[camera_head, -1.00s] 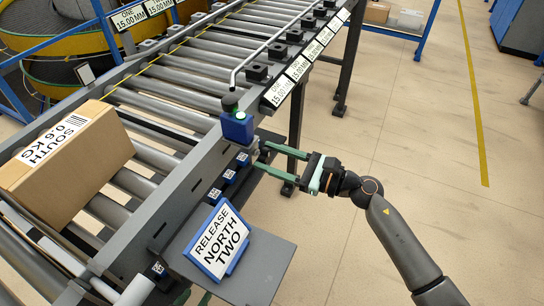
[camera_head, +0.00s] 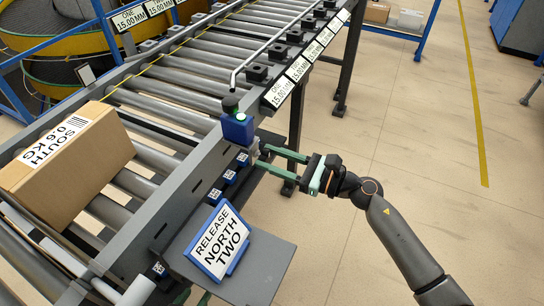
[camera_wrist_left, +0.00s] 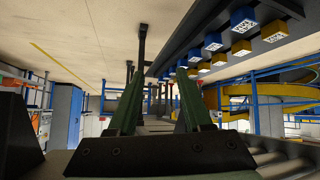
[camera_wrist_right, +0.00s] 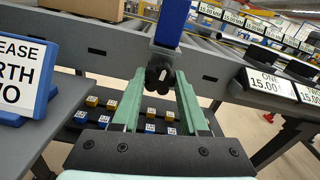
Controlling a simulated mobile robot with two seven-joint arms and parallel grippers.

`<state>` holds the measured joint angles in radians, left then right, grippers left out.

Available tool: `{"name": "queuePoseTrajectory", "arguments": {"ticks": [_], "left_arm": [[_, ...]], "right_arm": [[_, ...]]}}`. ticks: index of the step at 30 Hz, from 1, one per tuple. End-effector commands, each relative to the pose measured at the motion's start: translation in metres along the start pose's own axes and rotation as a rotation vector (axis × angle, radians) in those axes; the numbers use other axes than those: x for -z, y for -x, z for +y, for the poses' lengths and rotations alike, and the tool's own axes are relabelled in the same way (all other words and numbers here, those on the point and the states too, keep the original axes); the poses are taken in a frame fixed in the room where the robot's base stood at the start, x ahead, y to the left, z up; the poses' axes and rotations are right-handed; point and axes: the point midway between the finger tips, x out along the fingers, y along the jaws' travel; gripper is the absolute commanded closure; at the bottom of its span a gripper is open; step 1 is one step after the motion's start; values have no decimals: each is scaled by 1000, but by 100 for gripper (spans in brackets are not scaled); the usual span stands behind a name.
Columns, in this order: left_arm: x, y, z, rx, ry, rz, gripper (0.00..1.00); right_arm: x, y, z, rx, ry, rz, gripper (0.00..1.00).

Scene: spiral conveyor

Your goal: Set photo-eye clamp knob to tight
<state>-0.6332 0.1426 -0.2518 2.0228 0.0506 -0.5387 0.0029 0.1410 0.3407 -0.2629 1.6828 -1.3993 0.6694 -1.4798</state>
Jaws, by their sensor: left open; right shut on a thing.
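The blue photo-eye (camera_head: 238,128) has a green top and sits on the conveyor's near side rail. Its dark clamp knob (camera_wrist_right: 160,78) shows below the blue post (camera_wrist_right: 169,25) in the right wrist view. My right gripper (camera_head: 260,157) reaches in from the right with green fingers. In the right wrist view its fingertips (camera_wrist_right: 160,84) stand on both sides of the knob, shut on it. The knob's setting cannot be read. My left gripper (camera_wrist_left: 160,90) is open and empty in its wrist view. In the head view only a green bit of it (camera_head: 183,297) shows beside the panel.
A "RELEASE NORTH TWO" sign (camera_head: 220,242) stands on a grey shelf (camera_head: 262,268) left of my right gripper. A cardboard box (camera_head: 70,155) sits on the rollers. Small blue blocks (camera_head: 230,177) line the rail below the photo-eye. Floor to the right is clear.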

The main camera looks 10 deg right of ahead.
Motion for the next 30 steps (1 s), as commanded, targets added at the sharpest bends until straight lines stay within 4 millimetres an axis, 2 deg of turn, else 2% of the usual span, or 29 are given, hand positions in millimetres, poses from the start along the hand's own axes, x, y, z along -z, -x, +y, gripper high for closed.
{"name": "queuePoseTrajectory", "arguments": {"ticks": [17, 30], "left_arm": [[15, 8, 1, 1, -1, 14, 50], [1, 12, -2, 10, 4, -14, 50]], "right_arm": [[0, 0, -1, 0, -402, 3, 100], [1, 0, 0, 0, -517, 2, 100]]}}
